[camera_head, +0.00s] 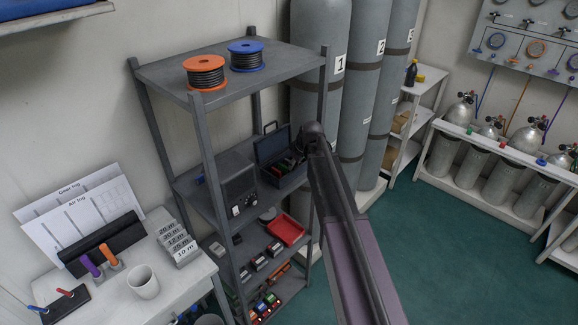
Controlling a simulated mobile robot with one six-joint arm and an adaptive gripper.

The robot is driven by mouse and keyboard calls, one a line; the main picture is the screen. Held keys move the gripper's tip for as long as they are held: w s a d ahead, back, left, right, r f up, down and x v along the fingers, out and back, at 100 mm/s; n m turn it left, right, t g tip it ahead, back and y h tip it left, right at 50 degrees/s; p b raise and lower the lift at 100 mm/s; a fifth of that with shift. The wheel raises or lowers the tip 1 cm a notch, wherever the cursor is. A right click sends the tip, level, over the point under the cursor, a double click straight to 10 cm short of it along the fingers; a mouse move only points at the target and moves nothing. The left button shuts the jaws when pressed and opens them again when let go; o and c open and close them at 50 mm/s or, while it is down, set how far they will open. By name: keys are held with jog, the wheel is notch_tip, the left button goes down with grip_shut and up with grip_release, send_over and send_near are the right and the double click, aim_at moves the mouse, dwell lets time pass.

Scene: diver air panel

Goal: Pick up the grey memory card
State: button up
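I cannot make out a grey memory card for certain; any card is too small or hidden. A dark blue open case (272,146) stands on the middle shelf of the grey rack, with small items inside, some of them red, too small to identify. My gripper (302,146) is at the end of my arm, at the right side of this case. It is dark and partly hidden by my wrist, so its fingers and anything between them cannot be told.
The grey rack (165,72) has upright posts close around the case. A dark box with knobs (238,191) stands left of the case. A red tray (287,229) is on the shelf below. Tall grey cylinders (318,35) stand behind. Green floor (440,240) is clear at right.

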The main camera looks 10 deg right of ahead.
grip_shut()
jog(key=shift+r, duration=0.1)
notch_tip(320, 180, up, 10)
jog(key=p, duration=1)
jog(key=shift+r+p, duration=1.4)
jog(key=shift+p, duration=0.1)
dwell(1.0)
jog(key=shift+f, duration=0.1)
jog(key=b, duration=0.8)
send_over(290, 162)
jog(key=s+d, duration=0.1)
jog(key=f, duration=0.7)
jog(key=shift+s+d+f, duration=0.15)
jog(key=shift+d+f, duration=0.05)
jog(key=shift+f, duration=0.15)
jog(key=shift+s, duration=0.1)
